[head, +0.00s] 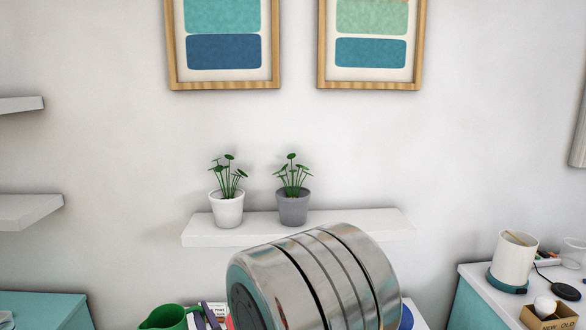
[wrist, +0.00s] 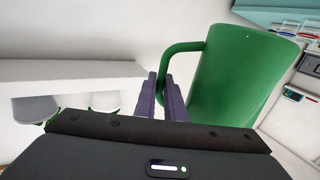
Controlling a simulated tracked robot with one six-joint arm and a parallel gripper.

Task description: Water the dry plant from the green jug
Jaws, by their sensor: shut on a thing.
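The green jug (wrist: 228,75) fills the right half of the wrist view, and part of it shows at the bottom edge of the head view (head: 168,317). My gripper (wrist: 166,92) is shut on the jug's handle, its purple fingers beside the jug's body. Two potted plants stand side by side on the wall shelf, one in a white pot (head: 228,209) and one in a grey pot (head: 293,207). Both have green leaves on upright stems, so I cannot tell which is dry. The inside of the jug is hidden.
The white wall shelf (head: 365,225) is clear right of the pots; my arm covers part of its front. The right counter (head: 490,295) holds a white container (head: 514,258) and a small box (head: 549,313). Two framed pictures (head: 222,45) hang above.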

